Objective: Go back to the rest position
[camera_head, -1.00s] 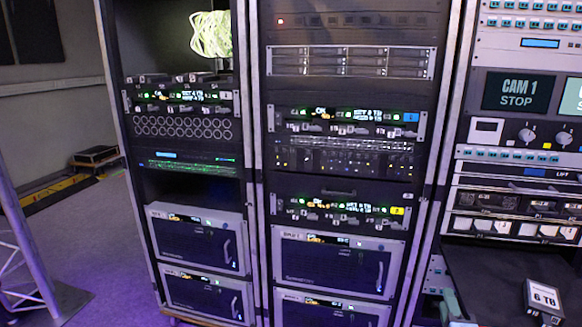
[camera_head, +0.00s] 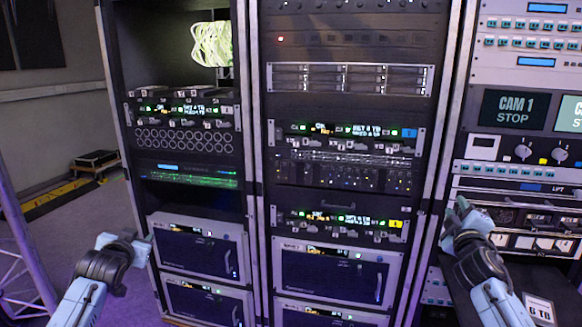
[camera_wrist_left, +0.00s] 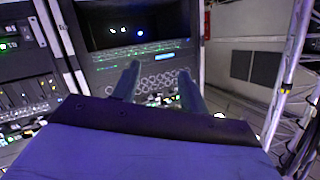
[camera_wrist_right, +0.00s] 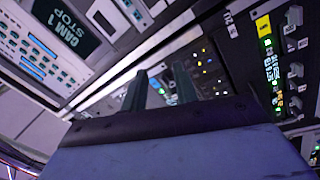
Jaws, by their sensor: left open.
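My left gripper (camera_head: 138,240) is raised at the lower left, in front of the left rack's lower units. In the left wrist view its two fingers (camera_wrist_left: 158,80) stand apart with nothing between them. My right gripper (camera_head: 458,208) is raised at the lower right, in front of the post between the middle rack and the right console. In the right wrist view its two fingers (camera_wrist_right: 160,80) also stand apart, with no object seen between them. Both grippers appear clear of the racks, though the exact distance is hard to tell.
The left rack (camera_head: 186,199) and middle rack (camera_head: 340,110) stand ahead, with green-lit units.

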